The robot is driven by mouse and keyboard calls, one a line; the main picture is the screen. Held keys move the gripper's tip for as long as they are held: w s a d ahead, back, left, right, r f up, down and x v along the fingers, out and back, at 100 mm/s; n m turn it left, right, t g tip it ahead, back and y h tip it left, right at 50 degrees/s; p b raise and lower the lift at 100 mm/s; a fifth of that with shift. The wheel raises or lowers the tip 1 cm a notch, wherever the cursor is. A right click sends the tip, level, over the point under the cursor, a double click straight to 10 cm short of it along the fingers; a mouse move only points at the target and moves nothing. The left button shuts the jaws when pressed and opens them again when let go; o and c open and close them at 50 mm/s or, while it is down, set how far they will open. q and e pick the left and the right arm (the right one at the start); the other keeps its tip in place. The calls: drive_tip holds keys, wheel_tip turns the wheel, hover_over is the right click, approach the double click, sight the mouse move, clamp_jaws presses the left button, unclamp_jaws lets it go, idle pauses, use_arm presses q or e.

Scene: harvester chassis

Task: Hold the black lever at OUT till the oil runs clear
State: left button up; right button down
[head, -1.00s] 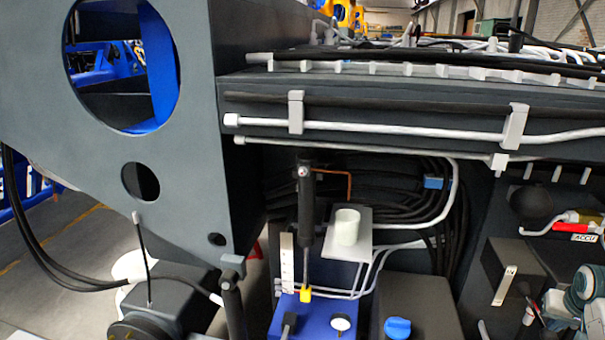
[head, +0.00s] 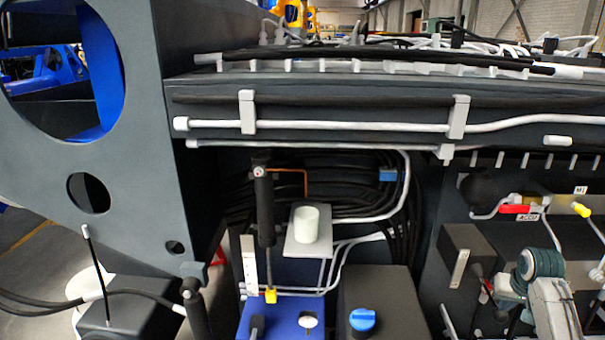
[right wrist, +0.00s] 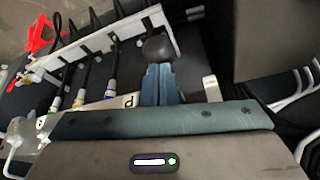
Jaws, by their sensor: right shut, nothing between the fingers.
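My right gripper (head: 524,270) is at the lower right of the head view, beside the valve area. In the right wrist view its blue-grey fingers (right wrist: 160,82) are shut together and empty. A rounded black knob (right wrist: 158,48) lies just beyond the fingertips; I cannot tell whether they touch. Whether this knob belongs to the black lever is unclear. No OUT marking is readable. A black upright handle (head: 264,208) on a rod stands above the blue box. A white cup (head: 306,223) sits on a grey plate beside it. No oil flow is visible. My left gripper is not in view.
A red handle (head: 520,209) by the ACCU label and a yellow-tipped lever (head: 582,210) are at the right. A dark box (head: 467,258) stands left of my gripper. Hoses with coloured collars (right wrist: 80,98) run close by in the wrist view. Pipes cross above.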

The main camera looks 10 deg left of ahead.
sight(503, 314)
drive_tip(key=shift+f+b, duration=0.45)
drive_tip(key=shift+f, duration=1.6)
drive_tip(key=shift+r, duration=0.1)
idle(0.9)
wheel_tip(503, 314, up, 3)
drive_tip(key=p, duration=0.2)
drive_tip(key=shift+r+p, duration=0.2)
drive_tip(key=shift+p, duration=0.15)
drive_tip(key=shift+s+r+b, duration=0.1)
drive_tip(key=shift+r+b, duration=0.2)
drive_tip(key=shift+b, duration=0.05)
drive_tip(key=shift+r, duration=1.75)
drive_tip(key=shift+r, duration=0.15)
